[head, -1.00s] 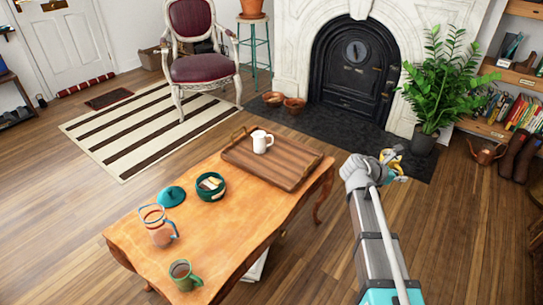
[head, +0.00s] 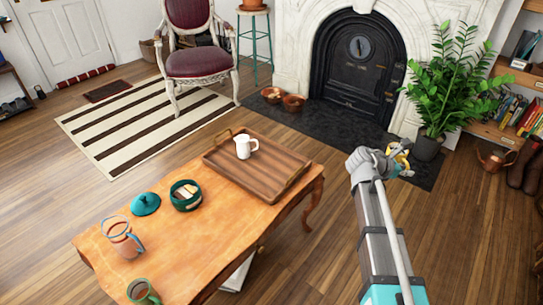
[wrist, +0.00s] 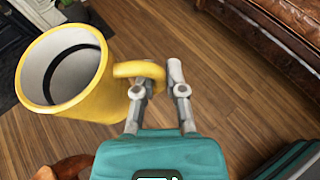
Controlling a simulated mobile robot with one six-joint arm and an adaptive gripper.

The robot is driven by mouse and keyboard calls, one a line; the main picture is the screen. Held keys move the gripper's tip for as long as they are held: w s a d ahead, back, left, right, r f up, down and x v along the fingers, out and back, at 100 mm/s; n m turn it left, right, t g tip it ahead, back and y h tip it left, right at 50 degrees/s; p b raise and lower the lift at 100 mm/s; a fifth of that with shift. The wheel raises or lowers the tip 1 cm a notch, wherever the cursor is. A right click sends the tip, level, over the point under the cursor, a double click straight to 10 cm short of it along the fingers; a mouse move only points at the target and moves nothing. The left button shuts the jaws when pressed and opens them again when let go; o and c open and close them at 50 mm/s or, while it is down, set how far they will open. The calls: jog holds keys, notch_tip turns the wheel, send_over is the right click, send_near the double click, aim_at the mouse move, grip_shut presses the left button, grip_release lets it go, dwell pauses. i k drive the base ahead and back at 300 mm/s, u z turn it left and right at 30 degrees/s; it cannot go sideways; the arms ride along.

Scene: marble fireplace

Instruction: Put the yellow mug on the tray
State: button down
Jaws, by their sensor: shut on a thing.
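The yellow mug (wrist: 78,75) is large in the wrist view, with a pale inside and its opening toward the upper left. My gripper (wrist: 157,80) is shut on the mug's handle, and the mug hangs tilted off to the left of the fingers. In the head view the yellow mug (head: 398,147) is small, partly hidden by my gripper (head: 388,163), out over the floor right of the table. The wooden tray (head: 282,158) lies at the far end of the coffee table, apart from the mug, and carries a white mug (head: 243,147).
The wooden coffee table (head: 180,235) also holds a teal bowl (head: 184,203), a teal lid (head: 145,204), a glass pitcher (head: 122,240) and a green mug (head: 142,293). The tray's right half is bare. A potted plant (head: 440,95) stands beyond my gripper.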

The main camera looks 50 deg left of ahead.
aim_at(270, 178)
jog(key=z, duration=0.05)
jog(key=i, duration=1.3)
jog(key=u, duration=1.7)
